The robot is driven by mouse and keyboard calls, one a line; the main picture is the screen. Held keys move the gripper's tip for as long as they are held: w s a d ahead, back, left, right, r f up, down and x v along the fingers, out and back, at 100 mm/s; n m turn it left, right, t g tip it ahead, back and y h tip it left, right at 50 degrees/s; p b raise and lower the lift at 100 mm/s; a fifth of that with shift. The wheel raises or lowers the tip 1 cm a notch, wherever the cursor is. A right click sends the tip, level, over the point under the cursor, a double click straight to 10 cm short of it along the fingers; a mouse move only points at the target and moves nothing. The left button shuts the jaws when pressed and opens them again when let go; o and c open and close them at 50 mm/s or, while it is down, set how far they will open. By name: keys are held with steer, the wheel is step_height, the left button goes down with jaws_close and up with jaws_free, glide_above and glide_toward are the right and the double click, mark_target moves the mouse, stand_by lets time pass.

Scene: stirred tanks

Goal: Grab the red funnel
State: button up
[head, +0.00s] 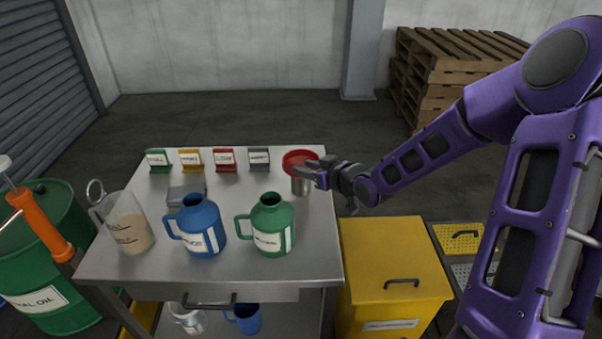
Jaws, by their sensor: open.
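The red funnel (297,158) sits at the back right of the metal table. It appears to rest in the top of a grey metal cylinder (301,186). My gripper (312,174) reaches in from the right and is open. Its fingers are at the funnel's lower right side and hide part of it. I cannot tell whether the fingers touch the funnel or stand around its lower part.
On the table (314,257) stand a green jug (268,228), a blue jug (200,228) and a clear pitcher (127,225). Several coloured label stands (224,160) line the back edge. A yellow bin (392,262) is to the right.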

mark_target(287, 164)
steer(key=x, duration=0.3)
steer(key=b+x, duration=0.1)
steer(key=x, duration=0.2)
steer(key=shift+a+f, duration=0.1)
steer(key=shift+a, duration=0.25)
jaws_close()
stand_by(1.1)
